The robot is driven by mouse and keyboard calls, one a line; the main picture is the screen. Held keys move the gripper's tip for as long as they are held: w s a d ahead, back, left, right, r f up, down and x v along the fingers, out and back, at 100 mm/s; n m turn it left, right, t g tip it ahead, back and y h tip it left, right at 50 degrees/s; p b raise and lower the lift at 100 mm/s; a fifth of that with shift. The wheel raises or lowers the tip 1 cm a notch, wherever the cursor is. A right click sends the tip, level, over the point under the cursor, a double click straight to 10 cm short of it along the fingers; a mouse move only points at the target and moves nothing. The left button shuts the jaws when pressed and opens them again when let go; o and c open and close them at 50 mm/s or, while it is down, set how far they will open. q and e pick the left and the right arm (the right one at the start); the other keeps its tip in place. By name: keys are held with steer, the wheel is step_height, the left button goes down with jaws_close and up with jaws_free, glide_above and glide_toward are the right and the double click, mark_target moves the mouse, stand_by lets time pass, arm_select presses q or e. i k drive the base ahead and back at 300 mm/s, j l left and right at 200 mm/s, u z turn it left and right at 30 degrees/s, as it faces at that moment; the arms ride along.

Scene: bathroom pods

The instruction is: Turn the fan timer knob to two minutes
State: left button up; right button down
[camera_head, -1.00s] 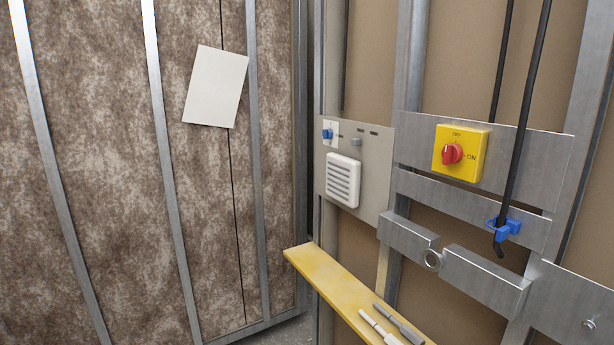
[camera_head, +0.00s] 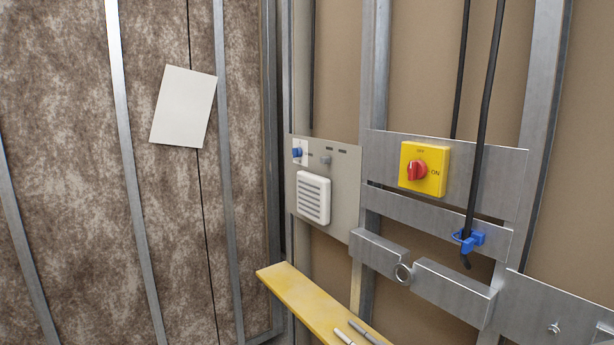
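A grey panel (camera_head: 342,190) is mounted between the metal studs in the middle of the head view. It carries a white louvred fan vent (camera_head: 313,197). Above the vent sit a small blue knob (camera_head: 297,152) on a white plate and a small grey knob (camera_head: 325,160). Small dark marks stand beside and above the grey knob, too small to read. I cannot tell for certain which of the two knobs is the fan timer, nor their settings. Neither of my grippers is in view.
A yellow isolator switch with a red knob (camera_head: 417,170) is on a metal plate to the right. Black cables (camera_head: 487,110) hang there, one through a blue clip (camera_head: 467,240). A yellow plank (camera_head: 310,305) with tools juts out below. White paper (camera_head: 183,106) is on the left wall.

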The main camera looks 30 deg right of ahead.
mark_target(297, 152)
steer(key=i+z, duration=0.1)
steer(key=z, duration=1.15)
steer(key=i+j+z, duration=0.15)
steer(key=z, duration=0.2)
steer(key=i+j+z, duration=0.1)
steer(key=z, duration=0.25)
steer(key=j+z, duration=0.35)
steer(key=i+j+z, duration=0.2)
steer(key=j, duration=0.25)
steer(key=j+z, duration=0.2)
steer(key=j, duration=0.25)
